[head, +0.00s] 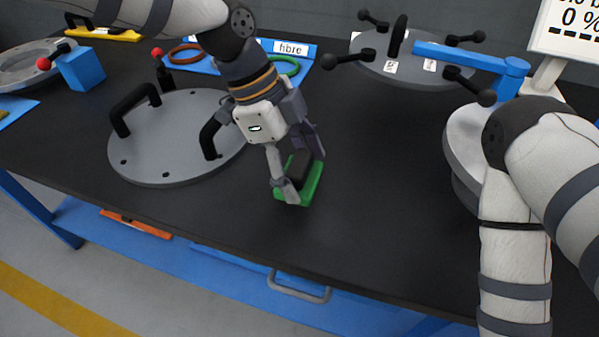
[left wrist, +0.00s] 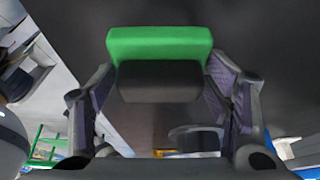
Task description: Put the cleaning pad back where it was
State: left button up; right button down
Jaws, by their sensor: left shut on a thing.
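The cleaning pad (head: 313,184) is a green block with a black grip on top. It is at the middle of the black table in the head view. My left gripper (head: 296,178) is shut on the pad's black grip, one finger on each side. In the left wrist view the green pad (left wrist: 160,46) and its black grip (left wrist: 158,82) sit between the fingers of my left gripper (left wrist: 165,95). I cannot tell whether the pad touches the table. My right arm shows at the right, but its gripper is not in view.
A grey round cover (head: 165,165) with black handles lies left of the pad. A blue tray (head: 305,52) labelled "fibre" holds rings behind. A second cover (head: 400,72) with knobs and a blue arm stands at the back right. The table front (head: 380,220) is clear.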

pick_arm(q)
jog(key=shift+f, duration=0.9)
jog(key=shift+s, duration=0.1)
jog(key=shift+f, duration=0.15)
jog(key=o, duration=1)
jog(key=shift+r, duration=0.25)
jog(key=v, duration=1.1)
jog(key=shift+a+r, duration=0.15)
jog(key=shift+r, duration=0.25)
